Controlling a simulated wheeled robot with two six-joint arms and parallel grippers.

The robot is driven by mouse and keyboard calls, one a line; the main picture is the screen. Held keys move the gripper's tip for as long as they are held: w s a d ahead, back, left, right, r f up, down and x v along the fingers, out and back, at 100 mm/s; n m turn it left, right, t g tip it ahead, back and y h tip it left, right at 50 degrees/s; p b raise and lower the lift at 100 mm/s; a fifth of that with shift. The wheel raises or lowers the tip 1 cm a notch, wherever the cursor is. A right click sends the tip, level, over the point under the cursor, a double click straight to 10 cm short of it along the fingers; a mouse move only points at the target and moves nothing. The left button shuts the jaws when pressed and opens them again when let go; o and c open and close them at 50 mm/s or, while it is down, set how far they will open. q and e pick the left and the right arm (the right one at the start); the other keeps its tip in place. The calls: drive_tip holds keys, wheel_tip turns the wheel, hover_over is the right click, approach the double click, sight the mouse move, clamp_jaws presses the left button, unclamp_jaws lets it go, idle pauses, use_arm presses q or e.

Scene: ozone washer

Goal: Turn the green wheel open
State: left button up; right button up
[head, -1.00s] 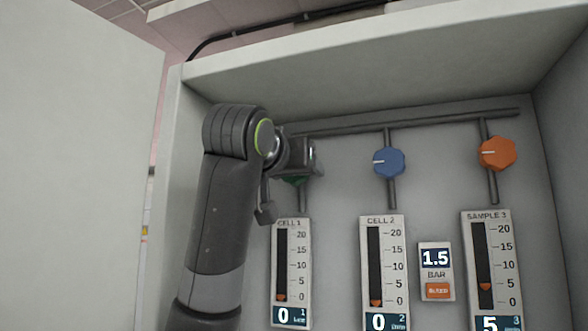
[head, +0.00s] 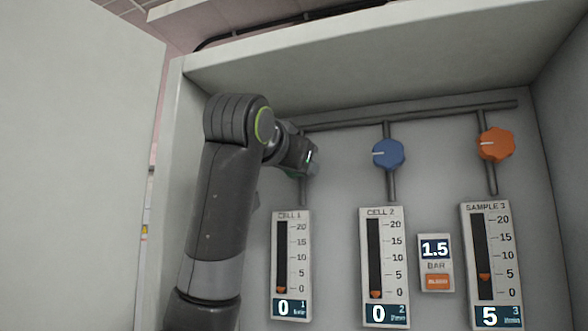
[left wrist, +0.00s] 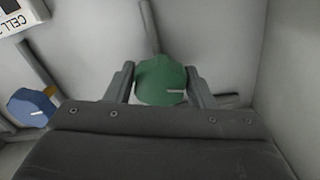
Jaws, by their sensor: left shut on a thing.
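The green wheel (left wrist: 160,80) is a knob with a white pointer mark on its right side in the left wrist view. In the head view it is mostly hidden, with a sliver of green (head: 292,173) showing under my left gripper (head: 306,165). In the left wrist view the two fingers of my left gripper (left wrist: 160,84) stand on either side of the wheel and are shut on it. Below it in the head view, the CELL 1 gauge (head: 291,265) reads 0. My right gripper is not in view.
A blue wheel (head: 388,154) and an orange wheel (head: 495,144) sit to the right along a grey pipe (head: 430,115). The CELL 2 gauge (head: 384,265) reads 0, the SAMPLE 3 gauge (head: 491,262) reads 5. The cabinet's left wall (head: 178,180) is close to my arm.

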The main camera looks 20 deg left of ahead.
use_arm(q)
drive_tip(key=m+b, duration=0.1)
drive_tip(key=m, duration=0.2)
drive_tip(key=shift+m, duration=0.4)
drive_tip(key=m, duration=0.3)
drive_tip(key=shift+m+b, duration=0.3)
drive_tip(key=shift+b, duration=0.1)
drive_tip(key=m, duration=0.3)
drive_tip(key=shift+m+b, duration=0.3)
drive_tip(key=shift+m, duration=0.1)
drive_tip(key=m, duration=1.2)
drive_tip(key=shift+f+m, duration=0.1)
drive_tip(key=shift+m, duration=0.2)
drive_tip(key=m, duration=0.4)
drive_tip(key=shift+w, duration=0.1)
drive_tip(key=shift+f+m, duration=0.1)
drive_tip(key=shift+m, duration=2.1)
